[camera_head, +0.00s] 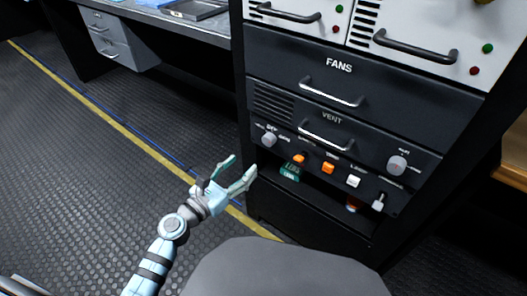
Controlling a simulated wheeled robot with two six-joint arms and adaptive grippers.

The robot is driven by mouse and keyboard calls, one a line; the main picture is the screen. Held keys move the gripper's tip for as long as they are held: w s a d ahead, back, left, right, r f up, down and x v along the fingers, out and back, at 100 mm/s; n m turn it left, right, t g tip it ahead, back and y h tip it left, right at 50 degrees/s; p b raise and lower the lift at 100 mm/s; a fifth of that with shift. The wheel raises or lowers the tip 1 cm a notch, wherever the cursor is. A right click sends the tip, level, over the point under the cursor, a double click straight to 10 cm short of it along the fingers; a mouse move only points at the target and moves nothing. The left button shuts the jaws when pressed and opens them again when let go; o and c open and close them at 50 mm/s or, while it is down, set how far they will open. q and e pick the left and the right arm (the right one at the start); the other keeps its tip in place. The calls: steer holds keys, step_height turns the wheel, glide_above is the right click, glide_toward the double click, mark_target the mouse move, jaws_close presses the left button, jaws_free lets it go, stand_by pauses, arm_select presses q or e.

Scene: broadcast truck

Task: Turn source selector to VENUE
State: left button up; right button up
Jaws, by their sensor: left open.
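A black control panel (316,170) low in the equipment rack carries two grey round knobs, one at its left end (268,139) and a larger one at its upper right (397,165). The small labels around both knobs are too blurred to read, so I cannot tell which one is marked VENUE. My left gripper (243,167) is open and empty, in front of and to the lower left of the left knob, apart from it in the picture. My right gripper is not in view.
Between the knobs sit orange buttons (328,168), a white button (353,181) and a toggle switch (378,202). Above are drawers marked FANS (338,65) and VENT (331,117) with protruding handles. A desk (150,18) stands back left. The floor (90,170) at left is clear.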

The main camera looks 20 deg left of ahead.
mark_target(266, 143)
arm_select(q)
steer(key=b+x, duration=0.1)
steer(key=x, duration=0.9)
steer(key=shift+w+b, duration=0.25)
steer(key=shift+b, duration=0.15)
steer(key=shift+w+d, duration=0.2)
steer(key=shift+w, duration=0.15)
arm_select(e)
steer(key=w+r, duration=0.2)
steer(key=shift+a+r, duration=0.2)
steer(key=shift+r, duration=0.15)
arm_select(q)
steer(key=c, duration=1.1)
steer(key=shift+c, duration=0.2)
